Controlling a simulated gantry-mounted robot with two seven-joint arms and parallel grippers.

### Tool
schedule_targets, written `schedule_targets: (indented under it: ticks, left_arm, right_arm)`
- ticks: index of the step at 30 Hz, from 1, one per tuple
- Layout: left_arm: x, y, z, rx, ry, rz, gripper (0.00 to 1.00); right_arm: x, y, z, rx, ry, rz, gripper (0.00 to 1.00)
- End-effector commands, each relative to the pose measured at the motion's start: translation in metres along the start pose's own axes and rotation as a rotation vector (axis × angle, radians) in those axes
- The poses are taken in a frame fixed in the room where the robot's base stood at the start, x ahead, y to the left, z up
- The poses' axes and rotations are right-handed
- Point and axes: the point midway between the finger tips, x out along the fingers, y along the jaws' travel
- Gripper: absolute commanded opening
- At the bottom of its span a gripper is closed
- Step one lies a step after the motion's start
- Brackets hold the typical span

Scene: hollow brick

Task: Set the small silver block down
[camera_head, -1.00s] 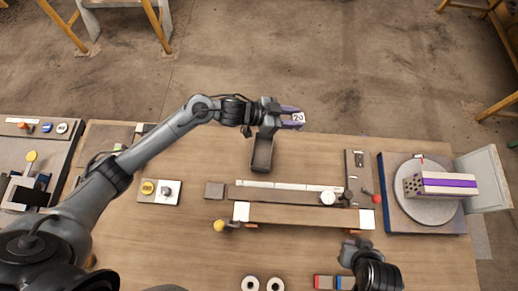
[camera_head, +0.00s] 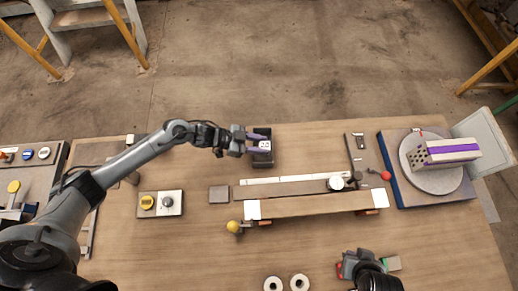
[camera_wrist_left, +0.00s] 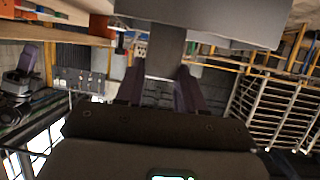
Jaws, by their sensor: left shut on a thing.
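The small silver block (camera_head: 265,146), with a pale numbered face, is between the purple fingers of my left gripper (camera_head: 258,143). The gripper is shut on it. They are over the dark open tray (camera_head: 262,161) at the back of the table, which they partly cover. Whether the block touches the tray is unclear. In the left wrist view the grey block (camera_wrist_left: 165,52) shows between the two dark purple fingers. My right gripper (camera_head: 353,262) is low at the front right. Its fingertips are not clear.
The wooden table (camera_head: 190,240) carries a long pale-edged rail (camera_head: 310,206) in the middle. A turntable (camera_head: 432,182) with a purple-striped hollow brick (camera_head: 447,152) stands right. A yellow-knobbed panel (camera_head: 160,203) lies left. Two white rings (camera_head: 300,282) lie in front.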

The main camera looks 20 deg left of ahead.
Motion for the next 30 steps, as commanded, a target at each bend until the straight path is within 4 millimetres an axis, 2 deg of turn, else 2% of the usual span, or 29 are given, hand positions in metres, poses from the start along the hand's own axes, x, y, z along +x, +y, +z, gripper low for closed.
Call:
schedule_targets:
  ticks: [12,26,27,30]
  left_arm:
    - [0.015,0.0,0.035,0.001,0.001,0.0,0.0]
    - [0.017,0.0,0.041,0.001,0.001,0.0,0.0]
    - [0.017,0.0,0.041,0.0,-0.001,0.0,0.41]
    - [0.017,0.0,0.041,0.0,-0.002,0.001,0.53]
  right_arm:
    - [0.006,-0.001,0.002,0.002,-0.001,-0.003,0.0]
    - [0.009,-0.003,0.003,0.008,0.0,-0.008,0.0]
    - [0.009,-0.003,0.003,0.008,0.0,-0.008,0.0]
    - [0.008,-0.003,0.003,0.008,0.0,-0.008,0.0]
